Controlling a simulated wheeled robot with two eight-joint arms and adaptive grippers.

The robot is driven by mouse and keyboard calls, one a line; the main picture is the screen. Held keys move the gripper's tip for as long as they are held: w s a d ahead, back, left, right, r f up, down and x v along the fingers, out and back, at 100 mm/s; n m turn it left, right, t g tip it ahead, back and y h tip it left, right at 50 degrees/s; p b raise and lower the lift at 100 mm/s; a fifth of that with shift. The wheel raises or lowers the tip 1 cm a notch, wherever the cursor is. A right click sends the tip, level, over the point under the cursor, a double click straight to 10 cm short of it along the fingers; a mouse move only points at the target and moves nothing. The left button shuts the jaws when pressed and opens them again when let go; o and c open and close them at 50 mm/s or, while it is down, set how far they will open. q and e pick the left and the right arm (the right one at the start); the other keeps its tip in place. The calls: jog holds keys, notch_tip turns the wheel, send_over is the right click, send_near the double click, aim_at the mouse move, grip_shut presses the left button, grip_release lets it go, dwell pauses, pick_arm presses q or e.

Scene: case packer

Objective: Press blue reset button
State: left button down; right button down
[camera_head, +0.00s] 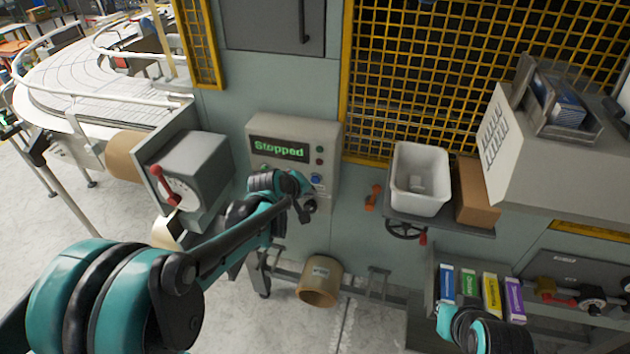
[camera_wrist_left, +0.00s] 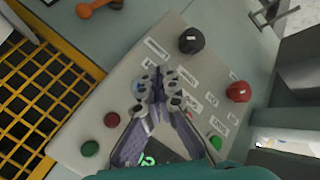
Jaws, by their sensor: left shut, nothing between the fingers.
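The grey control box (camera_head: 257,126) with a green "Stopped" display (camera_head: 280,150) is mounted on the machine wall. The blue reset button (camera_head: 316,180) shows on its right side in the head view, just beside my left wrist. My left gripper (camera_head: 308,207) is at the front of the box, shut and empty. In the left wrist view my left gripper's fingers (camera_wrist_left: 160,82) are together over the middle of the panel (camera_wrist_left: 85,125). A bit of blue shows at the edge of the left finger there; the rest is hidden. I cannot tell whether the fingers touch the panel.
The wrist view shows a black knob (camera_wrist_left: 191,40), a red button (camera_wrist_left: 238,91) and green buttons around the fingers. A grey switch box with a red lever (camera_head: 165,185) stands left. A white bin (camera_head: 420,150) is right. Part of my right arm shows at lower right.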

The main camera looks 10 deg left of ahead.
pick_arm(q)
jog(key=shift+s, duration=1.8)
jog(key=s+f+m+g+y+b, duration=0.1)
jog(key=s+f+m+b, duration=0.8)
jog(key=s+f+b, duration=1.3)
jog(key=shift+s+m+g+y+b, duration=0.35)
jog(key=shift+s+y+b, duration=0.2)
jog(key=shift+s, duration=0.3)
